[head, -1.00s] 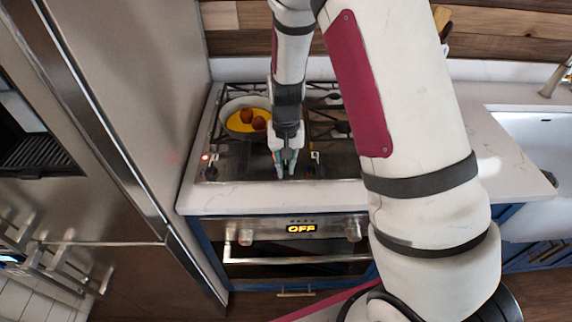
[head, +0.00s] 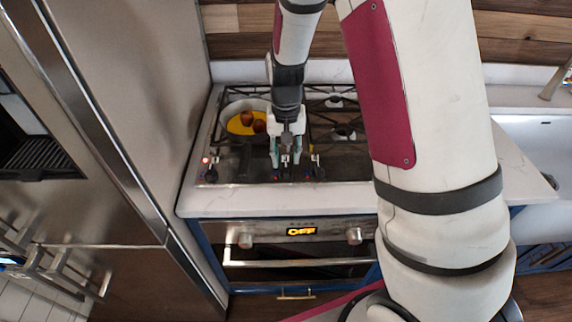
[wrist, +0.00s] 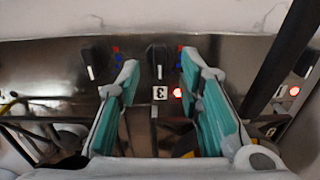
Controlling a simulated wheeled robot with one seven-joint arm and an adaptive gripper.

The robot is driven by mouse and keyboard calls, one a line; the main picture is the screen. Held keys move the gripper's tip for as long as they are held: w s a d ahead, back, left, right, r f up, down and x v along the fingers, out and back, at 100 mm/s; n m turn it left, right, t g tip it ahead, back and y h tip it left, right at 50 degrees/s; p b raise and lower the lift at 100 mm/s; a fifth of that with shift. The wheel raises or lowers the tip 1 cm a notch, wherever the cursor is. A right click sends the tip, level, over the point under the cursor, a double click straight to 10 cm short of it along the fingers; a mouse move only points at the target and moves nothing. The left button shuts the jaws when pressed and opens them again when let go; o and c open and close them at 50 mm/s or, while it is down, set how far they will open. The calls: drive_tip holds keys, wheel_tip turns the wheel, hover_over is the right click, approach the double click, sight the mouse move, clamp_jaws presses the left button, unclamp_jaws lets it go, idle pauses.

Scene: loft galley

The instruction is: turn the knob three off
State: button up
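Knob three (wrist: 157,58) is a dark knob with a white pointer line, on the dark stove panel, above a label "3" in the wrist view. A red light (wrist: 177,92) is lit beside that label. My gripper (wrist: 166,80) is open and empty. Its two teal-padded fingers stand apart, with the knob showing beyond and between their tips. I cannot tell whether a finger touches it. In the head view my gripper (head: 286,164) is low over the front of the stove (head: 340,172), at the knob row.
Another knob (wrist: 97,58) is left of knob three in the wrist view. A knob (wrist: 306,62) with a lit red light is at the right. A pan (head: 230,106) with yellow contents and two brown round things stands on the back left grate. A fridge stands left.

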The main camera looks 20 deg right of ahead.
sight(286, 171)
wheel_tip(286, 171, up, 7)
idle(0.3)
drive_tip(key=shift+f, duration=0.1)
drive_tip(key=s+r+n+t, duration=0.2)
drive_tip(key=s+r+t, duration=0.1)
drive_tip(key=s+r, duration=0.9)
drive_tip(key=s+r+n+t, duration=0.1)
drive_tip(key=s+r+t, duration=0.1)
drive_tip(key=s+r, duration=0.5)
drive_tip(key=s, duration=0.3)
drive_tip(key=shift+s+d+n+t, duration=0.2)
drive_tip(key=shift+s+n+t, duration=0.1)
drive_tip(key=shift+s+n, duration=0.1)
